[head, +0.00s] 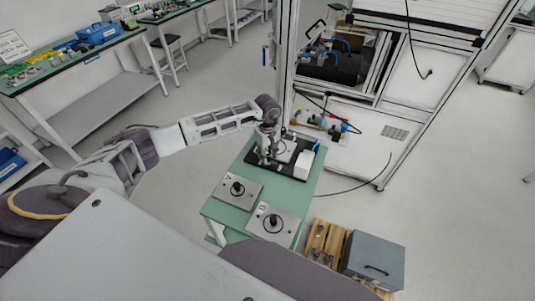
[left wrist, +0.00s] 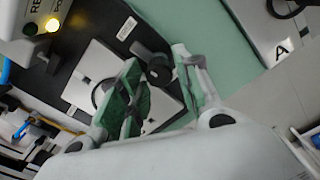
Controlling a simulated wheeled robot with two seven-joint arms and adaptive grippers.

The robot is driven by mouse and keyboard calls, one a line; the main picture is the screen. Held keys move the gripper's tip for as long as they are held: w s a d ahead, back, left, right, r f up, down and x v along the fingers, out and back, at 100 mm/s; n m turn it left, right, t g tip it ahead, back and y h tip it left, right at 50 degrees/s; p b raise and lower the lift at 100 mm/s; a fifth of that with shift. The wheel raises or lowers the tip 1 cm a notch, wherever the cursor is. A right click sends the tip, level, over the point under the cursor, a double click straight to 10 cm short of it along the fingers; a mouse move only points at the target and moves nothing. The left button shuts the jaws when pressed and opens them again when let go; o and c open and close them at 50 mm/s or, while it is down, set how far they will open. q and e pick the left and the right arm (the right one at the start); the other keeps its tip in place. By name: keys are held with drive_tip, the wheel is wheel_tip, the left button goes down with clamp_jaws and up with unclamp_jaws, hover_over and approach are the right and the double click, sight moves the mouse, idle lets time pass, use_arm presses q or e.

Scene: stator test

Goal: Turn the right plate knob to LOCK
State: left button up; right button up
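My left gripper (head: 266,148) is over the black board (head: 294,171) at the far end of the small green table. In the left wrist view its two green-padded fingers (left wrist: 157,60) are apart, with a short dark knob (left wrist: 158,72) showing between them; I cannot tell whether they touch it. The knob is by the corner of a pale square plate (left wrist: 98,62) on the board, partly hidden by a finger. No LOCK mark is readable. Two grey plates with black knobs, one left (head: 226,198) and one right (head: 264,233), lie nearer. My right gripper is not in view.
A white box (head: 304,164) stands on the board; its yellow lamp (left wrist: 52,25) is lit in the left wrist view. A grey metal box (head: 375,258) stands right of the green table (head: 228,214). A framed machine (head: 340,110) stands behind.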

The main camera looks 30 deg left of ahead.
use_arm(q)
clamp_jaws()
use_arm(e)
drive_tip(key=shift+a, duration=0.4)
